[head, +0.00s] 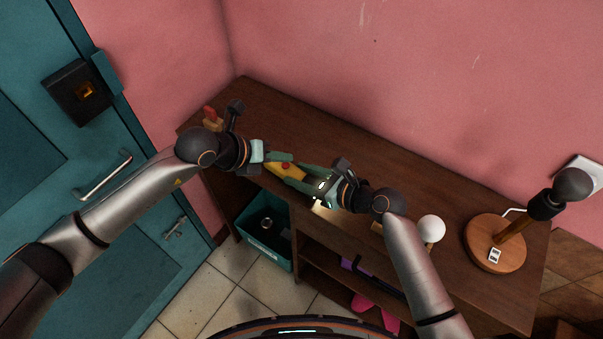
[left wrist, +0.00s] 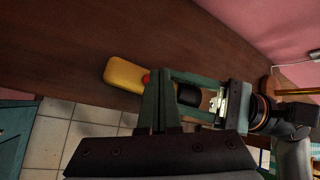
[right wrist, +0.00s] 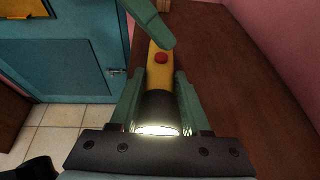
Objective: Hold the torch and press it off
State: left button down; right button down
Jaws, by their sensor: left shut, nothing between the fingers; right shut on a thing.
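The torch has a yellow body (head: 272,170), a red button and a black head. My right gripper (head: 297,176) is shut on it near the black head, above the shelf top. In the right wrist view the lens (right wrist: 157,130) glows bright, and the red button (right wrist: 161,57) faces up. My left gripper (head: 291,157) is shut and empty, its tips close to the button. The button also shows beside the left fingertips in the left wrist view (left wrist: 146,79). I cannot tell whether they touch it.
The brown wooden shelf (head: 360,160) stands against a pink wall. A round wooden lamp base (head: 482,249) and a white ball (head: 431,229) are at right. A small red-topped object (head: 210,113) is behind my left wrist. A teal bin (head: 262,243) sits below; a teal door is at left.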

aim_at(282, 170)
pick_arm(q)
jog(key=shift+f, duration=0.1)
jog(key=shift+f, duration=0.35)
jog(key=shift+f, duration=0.15)
dwell(0.6)
jog(key=shift+r, duration=0.6)
jog(key=shift+r, duration=3)
